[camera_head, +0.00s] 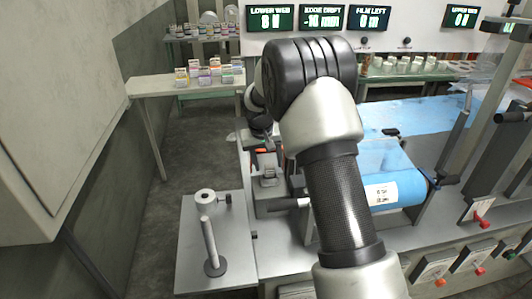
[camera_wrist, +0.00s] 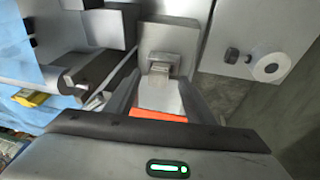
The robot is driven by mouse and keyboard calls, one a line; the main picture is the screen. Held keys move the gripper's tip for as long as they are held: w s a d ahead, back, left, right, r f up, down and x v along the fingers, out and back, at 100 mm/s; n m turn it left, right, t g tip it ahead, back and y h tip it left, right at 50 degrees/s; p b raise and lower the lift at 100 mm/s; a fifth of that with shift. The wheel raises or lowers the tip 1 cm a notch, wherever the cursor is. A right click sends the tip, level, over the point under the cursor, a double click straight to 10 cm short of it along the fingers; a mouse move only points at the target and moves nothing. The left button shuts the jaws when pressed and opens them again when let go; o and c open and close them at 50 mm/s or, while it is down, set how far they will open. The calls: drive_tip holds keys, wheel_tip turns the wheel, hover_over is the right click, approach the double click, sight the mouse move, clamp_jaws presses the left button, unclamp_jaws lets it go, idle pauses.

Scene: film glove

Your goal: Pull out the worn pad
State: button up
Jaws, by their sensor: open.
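In the wrist view, my gripper (camera_wrist: 160,82) is open, with one dark finger on each side of a pale flat piece (camera_wrist: 160,97). An orange strip (camera_wrist: 158,115) lies at its near end. A small grey metal block (camera_wrist: 160,68) sits just beyond, on a larger grey plate (camera_wrist: 168,37). I cannot tell which of these is the worn pad, or whether the fingers touch anything. In the head view, my arm covers most of the gripper; a small grey block (camera_head: 268,174) shows below the orange bit (camera_head: 262,151).
A side table (camera_head: 190,262) at the left holds an upright rod (camera_head: 210,248) and a white ring-shaped roll (camera_head: 205,197). A blue film roll (camera_head: 400,170) lies to the right of my arm. Small jars (camera_head: 210,72) stand on a back bench. The floor at left is clear.

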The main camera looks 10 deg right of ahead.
sight(270, 174)
drive_tip(key=shift+x, duration=1.35)
drive_tip(key=shift+c, duration=0.3)
drive_tip(key=c, duration=1.1)
